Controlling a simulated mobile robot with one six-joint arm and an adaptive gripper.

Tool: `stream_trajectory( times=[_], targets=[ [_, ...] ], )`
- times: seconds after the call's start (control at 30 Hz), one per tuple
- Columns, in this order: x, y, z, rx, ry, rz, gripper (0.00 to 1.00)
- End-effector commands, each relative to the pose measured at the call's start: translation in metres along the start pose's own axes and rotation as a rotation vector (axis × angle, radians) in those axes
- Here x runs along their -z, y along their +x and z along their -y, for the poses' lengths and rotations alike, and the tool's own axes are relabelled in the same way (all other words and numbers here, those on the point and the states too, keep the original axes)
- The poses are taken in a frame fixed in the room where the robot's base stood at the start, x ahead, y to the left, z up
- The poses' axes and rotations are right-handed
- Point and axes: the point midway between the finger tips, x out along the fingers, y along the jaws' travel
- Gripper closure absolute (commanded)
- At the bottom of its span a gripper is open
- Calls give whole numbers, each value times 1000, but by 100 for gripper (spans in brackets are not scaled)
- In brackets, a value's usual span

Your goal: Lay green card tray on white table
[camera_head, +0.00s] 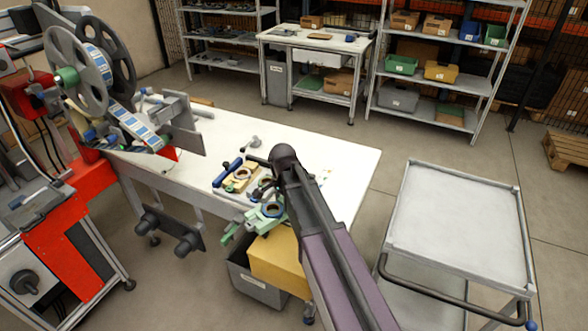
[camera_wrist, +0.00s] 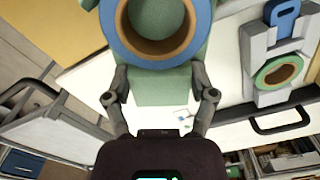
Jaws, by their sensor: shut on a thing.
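The green card tray (camera_wrist: 160,88) is between the two fingers of my gripper (camera_wrist: 163,80) in the wrist view, and the gripper is shut on it. A blue reel with a tan core (camera_wrist: 112,32) lies on the tray. In the head view the green tray (camera_head: 260,221) shows at the front edge of the white table (camera_head: 325,151), partly hidden by my arm. I cannot tell whether the tray touches the table. The white table also shows in the wrist view (camera_wrist: 226,75), beneath and beside the tray.
A wooden board (camera_head: 240,183) with a ring and a blue tool (camera_head: 228,172) lie on the table near the tray. A yellow box (camera_head: 275,262) in a grey bin is below the front edge. A white cart (camera_head: 460,220) stands at right.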

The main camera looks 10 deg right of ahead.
Motion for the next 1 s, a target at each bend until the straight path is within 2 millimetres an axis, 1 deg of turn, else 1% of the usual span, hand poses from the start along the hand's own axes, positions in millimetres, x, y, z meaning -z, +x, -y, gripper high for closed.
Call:
stream_trajectory(
  times=[0.03,0.2,0.4,0.6,0.87,1.0],
  targets=[
    [-1,1,6,0,-46,0,84],
    [-8,3,21,0,-219,0,84],
    [-14,4,32,1,-367,0,84],
    [-16,4,36,1,-416,0,84],
    [-16,4,36,1,-416,0,84],
    [-13,5,37,1,-415,0,84]
  ],
)
